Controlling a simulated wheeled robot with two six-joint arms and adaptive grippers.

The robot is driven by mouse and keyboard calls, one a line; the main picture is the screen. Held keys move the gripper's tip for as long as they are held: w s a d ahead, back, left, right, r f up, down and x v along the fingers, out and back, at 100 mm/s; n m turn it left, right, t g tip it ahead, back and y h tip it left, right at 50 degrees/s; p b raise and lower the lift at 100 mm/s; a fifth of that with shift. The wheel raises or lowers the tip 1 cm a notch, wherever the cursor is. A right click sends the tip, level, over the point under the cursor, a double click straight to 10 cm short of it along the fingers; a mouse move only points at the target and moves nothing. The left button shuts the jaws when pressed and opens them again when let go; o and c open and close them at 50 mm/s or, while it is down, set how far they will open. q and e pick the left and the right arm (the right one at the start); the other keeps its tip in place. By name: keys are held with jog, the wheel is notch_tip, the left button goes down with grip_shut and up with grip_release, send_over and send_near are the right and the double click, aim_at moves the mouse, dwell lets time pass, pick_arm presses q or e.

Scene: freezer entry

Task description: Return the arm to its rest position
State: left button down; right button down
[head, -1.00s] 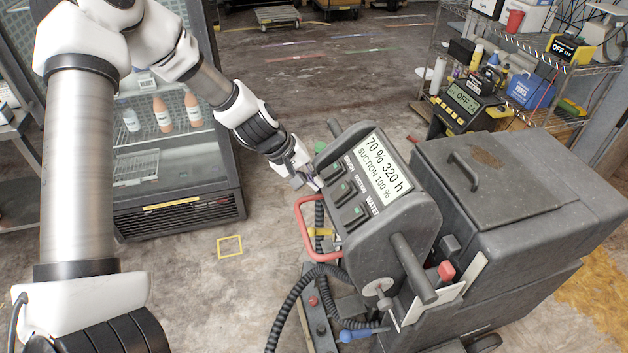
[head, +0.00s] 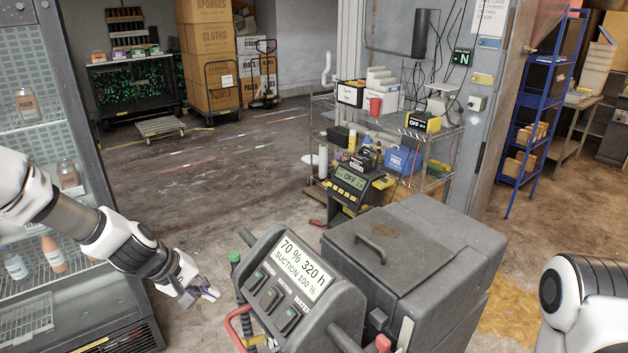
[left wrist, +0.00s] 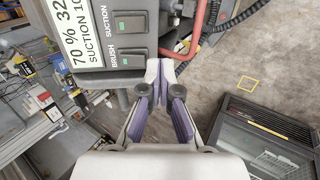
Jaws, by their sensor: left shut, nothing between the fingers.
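My left gripper (head: 209,292) is shut and empty, just left of the scrubber machine's control panel (head: 290,285). In the left wrist view its fingertips (left wrist: 160,68) come together close to the panel's edge, beside the brush switch (left wrist: 130,60); I cannot tell whether they touch anything. The panel screen reads 70 %, 320 h and suction 100 %. The brush and suction switches show green lights. My left arm reaches in from the left in the head view. Only a white and black link of my right arm shows at lower right; its gripper is out of view.
A glass-door fridge (head: 75,215) with bottles stands close to my left arm. The scrubber's grey body (head: 450,245) fills the lower middle. A red hose handle (left wrist: 196,30) runs beside the panel. A loaded wire shelf (head: 320,140) stands behind. Open floor lies between fridge and shelf.

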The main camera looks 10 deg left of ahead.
pick_arm(q)
jog(key=s+d+f+m+g+y+b, duration=0.1)
jog(key=s+d+f+g+b, duration=0.1)
jog(key=s+f, duration=0.5)
jog(key=s+d+f+m+g+b, duration=0.1)
jog(key=s+f+g+b, duration=0.2)
jog(key=f, duration=0.7)
jog(key=s+d+f+m+g+y+b, duration=0.1)
jog(key=s+d+f+b, duration=0.1)
jog(key=s+f, duration=0.55)
jog(key=s+d+f+m+y+b, duration=0.1)
jog(key=s+f+m, duration=0.2)
jog(key=s+f, duration=0.2)
jog(key=s+d+f+m+t+y+b, duration=0.1)
jog(key=s+d+f+m+b, duration=0.1)
jog(key=s, duration=0.4)
jog(key=shift+s+f+m+b, duration=0.3)
jog(key=shift+f+m, duration=0.3)
jog(key=shift+f, duration=0.75)
jog(key=shift+d, duration=0.1)
